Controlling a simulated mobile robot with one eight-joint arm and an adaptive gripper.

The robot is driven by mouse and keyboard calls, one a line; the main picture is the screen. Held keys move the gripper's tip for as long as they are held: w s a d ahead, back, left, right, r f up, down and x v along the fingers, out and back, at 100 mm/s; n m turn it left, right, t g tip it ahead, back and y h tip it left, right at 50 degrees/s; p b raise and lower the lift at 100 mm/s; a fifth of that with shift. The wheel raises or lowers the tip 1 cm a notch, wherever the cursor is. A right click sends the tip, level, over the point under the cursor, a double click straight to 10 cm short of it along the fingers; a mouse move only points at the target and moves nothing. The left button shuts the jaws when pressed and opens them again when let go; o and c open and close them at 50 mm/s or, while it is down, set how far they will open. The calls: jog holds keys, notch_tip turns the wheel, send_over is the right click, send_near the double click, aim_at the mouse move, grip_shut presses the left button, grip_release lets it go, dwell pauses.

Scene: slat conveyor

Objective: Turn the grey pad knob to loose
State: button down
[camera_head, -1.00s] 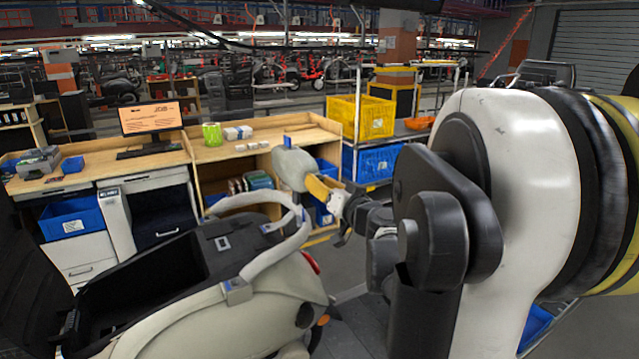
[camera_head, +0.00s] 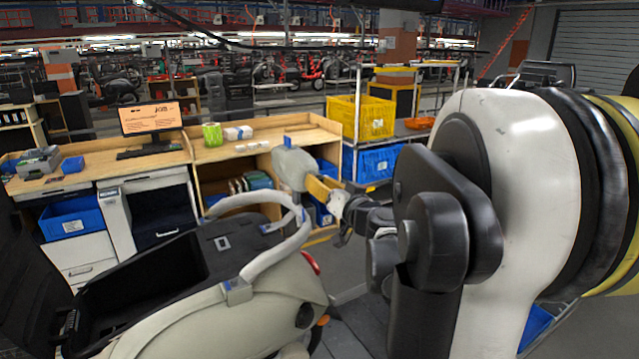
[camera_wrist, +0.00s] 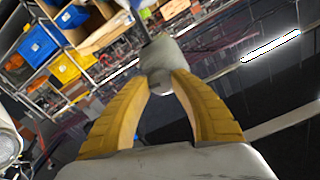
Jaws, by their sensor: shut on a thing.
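The grey pad (camera_head: 292,168) stands up behind the pale scooter's curved rail (camera_head: 275,258), with a small blue piece at its top. It also shows in the wrist view (camera_wrist: 168,54), beyond my fingertips. My gripper (camera_wrist: 160,84) has two yellow fingers, shut on a small round grey knob (camera_wrist: 160,82) on the near side of the pad. In the head view my gripper (camera_head: 318,187) reaches the pad from the right, and the knob is hidden there. The knob's setting marks cannot be read.
The pale scooter body (camera_head: 235,310) lies below and left of my gripper. A wooden workbench (camera_head: 260,150) with a monitor (camera_head: 152,119) stands behind. A yellow crate (camera_head: 361,118) and a blue crate (camera_head: 372,162) sit on a rack behind my arm.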

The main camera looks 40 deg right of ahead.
jog(key=c, duration=1)
grip_release()
jog(key=v, duration=1.2)
jog(key=shift+f, duration=0.1)
